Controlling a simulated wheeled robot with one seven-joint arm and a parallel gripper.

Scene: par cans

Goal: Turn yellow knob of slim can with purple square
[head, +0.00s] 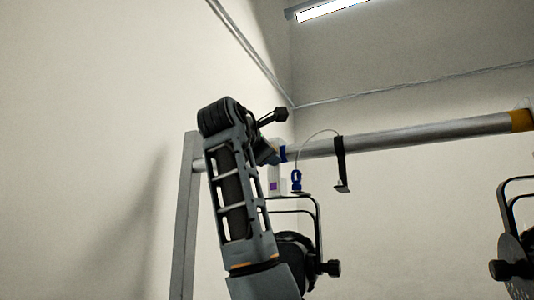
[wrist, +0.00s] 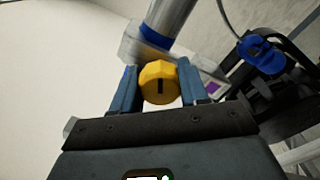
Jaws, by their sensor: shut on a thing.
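In the wrist view, a yellow knob (wrist: 158,83) with a dark slot mark sits between the two fingers of my gripper (wrist: 160,86). The gripper is shut on the knob, one finger on each side. A purple square (wrist: 212,88) on a pale plate shows just right of the right finger; it also shows in the head view (head: 273,186). In the head view the can (head: 296,252) hangs under the bar, dark, partly hidden behind my arm. The gripper and knob are hidden behind the arm there.
A silver bar (head: 420,135) runs across to the right, with a blue band (wrist: 156,36) near the clamp. A blue clip (head: 297,180) hangs on a thin cable. A black strap (head: 341,165) hangs from the bar. A grey post (head: 184,225) is at left.

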